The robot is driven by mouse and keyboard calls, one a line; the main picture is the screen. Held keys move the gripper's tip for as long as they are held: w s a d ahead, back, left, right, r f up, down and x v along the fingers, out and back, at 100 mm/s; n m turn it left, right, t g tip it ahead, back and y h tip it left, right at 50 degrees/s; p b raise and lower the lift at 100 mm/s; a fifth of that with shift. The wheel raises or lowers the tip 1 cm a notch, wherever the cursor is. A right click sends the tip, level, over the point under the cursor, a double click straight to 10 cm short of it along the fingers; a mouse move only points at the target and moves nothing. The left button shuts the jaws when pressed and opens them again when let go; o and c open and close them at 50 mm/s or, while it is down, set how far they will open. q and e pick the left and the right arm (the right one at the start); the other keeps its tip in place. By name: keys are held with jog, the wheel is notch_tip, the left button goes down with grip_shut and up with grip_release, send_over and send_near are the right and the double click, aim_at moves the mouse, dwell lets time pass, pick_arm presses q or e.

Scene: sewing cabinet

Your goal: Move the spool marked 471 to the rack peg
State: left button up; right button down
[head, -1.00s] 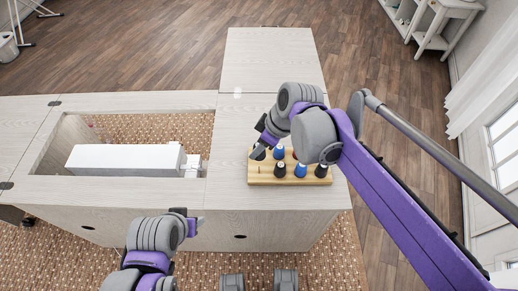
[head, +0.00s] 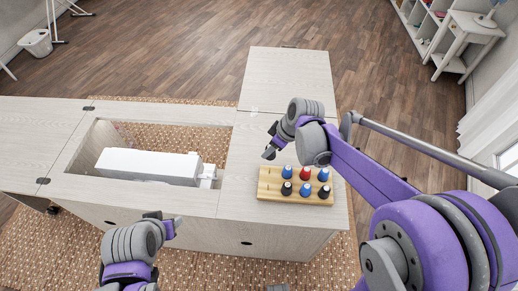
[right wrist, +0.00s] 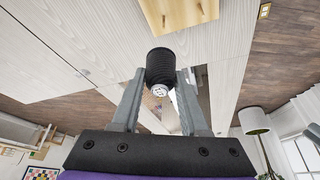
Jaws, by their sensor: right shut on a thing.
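My right gripper (head: 268,153) is shut on a black spool (right wrist: 160,68), which shows between its fingers in the right wrist view. The mark on its pale end is too small to read. In the head view this gripper hangs just beyond the back left corner of the wooden rack (head: 264,194), and little of the held spool can be made out. The rack stands on the cabinet top and holds several blue and black spools and a red spool (head: 305,172). Their marks are unreadable. My left gripper (head: 173,227) is in front of the cabinet, away from the rack.
A white sewing machine (head: 148,165) lies in the cabinet's recessed opening, left of the rack. The pale tabletop (head: 290,75) behind the rack is clear. A white shelf unit (head: 450,45) stands far off at the right.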

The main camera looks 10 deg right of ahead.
aim_at(271, 158)
jog(key=f+b, duration=0.1)
jog(key=f, duration=0.1)
jog(key=f+b, duration=0.2)
jog(key=f, duration=0.1)
jog(key=shift+s+d+f, duration=0.1)
jog(key=shift+s+f, duration=0.1)
jog(key=shift+f, duration=0.05)
jog(key=shift+r, duration=0.3)
jog(key=shift+w+f, duration=0.1)
jog(key=shift+f, duration=0.3)
pick_arm(q)
jog(key=f, duration=0.1)
jog(key=s+f, duration=0.1)
jog(key=f, duration=0.1)
jog(key=s+f, duration=0.1)
jog(key=f, duration=0.1)
jog(key=shift+b, duration=0.35)
pick_arm(e)
jog(key=shift+f, duration=0.3)
pick_arm(q)
jog(key=shift+s+f+b, duration=0.15)
jog(key=shift+f+b, duration=0.4)
jog(key=shift+f, duration=0.1)
jog(key=shift+s+f+b, duration=0.15)
jog(key=shift+f+b, duration=0.4)
jog(key=shift+f, duration=0.05)
pick_arm(e)
jog(key=shift+f, duration=1.6)
jog(key=shift+c, duration=1.8)
grip_release()
